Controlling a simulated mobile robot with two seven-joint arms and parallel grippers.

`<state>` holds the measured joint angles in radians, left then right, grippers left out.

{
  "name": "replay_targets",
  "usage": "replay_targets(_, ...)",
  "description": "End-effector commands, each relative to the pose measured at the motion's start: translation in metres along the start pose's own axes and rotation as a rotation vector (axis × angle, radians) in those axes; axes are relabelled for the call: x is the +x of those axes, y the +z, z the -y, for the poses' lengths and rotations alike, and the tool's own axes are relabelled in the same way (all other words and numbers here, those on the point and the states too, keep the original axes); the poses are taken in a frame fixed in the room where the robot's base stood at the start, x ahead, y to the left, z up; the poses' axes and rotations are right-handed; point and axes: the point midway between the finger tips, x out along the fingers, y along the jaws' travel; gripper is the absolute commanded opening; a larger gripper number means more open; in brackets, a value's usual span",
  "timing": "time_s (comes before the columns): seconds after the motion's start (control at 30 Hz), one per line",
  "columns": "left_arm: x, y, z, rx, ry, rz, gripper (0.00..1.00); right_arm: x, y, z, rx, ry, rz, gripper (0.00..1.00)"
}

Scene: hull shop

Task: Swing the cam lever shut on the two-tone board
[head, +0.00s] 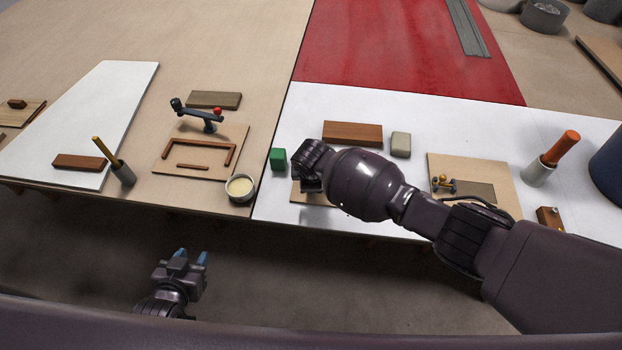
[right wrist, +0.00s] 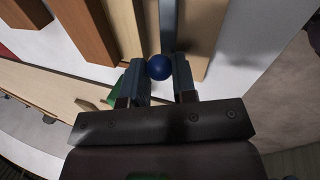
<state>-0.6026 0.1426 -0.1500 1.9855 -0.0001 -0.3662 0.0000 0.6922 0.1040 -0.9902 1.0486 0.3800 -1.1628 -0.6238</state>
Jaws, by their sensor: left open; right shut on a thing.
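A board (head: 312,195) lies near the front edge of the white tabletop, mostly hidden in the head view by my right gripper (head: 308,184). In the right wrist view it shows light tan (right wrist: 123,28) and darker brown wood (right wrist: 197,30). A dark grey lever bar (right wrist: 168,22) runs up from a blue ball knob (right wrist: 159,67). My right gripper (right wrist: 158,72) has its fingers on either side of the knob and is shut on it. The lever's pivot is hard to make out. My left gripper (head: 187,260) is open and empty, in front of the table.
A green block (head: 278,159), brown block (head: 352,134) and grey-beige block (head: 400,145) stand near the right gripper. Another board (head: 500,175) with a yellow-knobbed fitting lies right.

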Motion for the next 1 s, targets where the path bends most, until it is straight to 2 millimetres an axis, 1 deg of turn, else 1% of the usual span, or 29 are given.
replay_targets(0.03,0.0,-0.001,0.0,0.0,0.0,-0.001,0.43,-0.001,0.001,-0.002,0.001,0.004,0.002,0.0)
replay_targets(0.07,0.0,-0.001,0.0,0.0,0.0,-0.001,0.43,-0.001,0.001,-0.002,0.001,0.004,0.002,0.3)
replay_targets(0.2,0.0,-0.001,0.0,0.0,0.0,-0.001,0.43,-0.001,0.001,-0.002,0.001,0.003,0.001,0.51)
replay_targets(0.47,0.0,-0.001,0.0,0.0,0.0,-0.001,0.43,0.0,0.001,-0.001,0.0,0.001,0.0,0.51)
replay_targets(0.63,-0.001,-0.003,0.0,-0.001,0.0,-0.001,0.43,-0.008,0.0,-0.001,0.0,0.002,-0.001,0.51)
replay_targets(0.77,-0.003,-0.006,0.0,-0.001,0.0,-0.001,0.43,-0.023,0.001,-0.001,-0.001,0.002,-0.002,0.51)
replay_targets(1.0,-0.007,-0.006,0.001,-0.002,-0.001,0.005,0.43,-0.062,0.001,-0.002,0.0,0.003,-0.002,0.51)
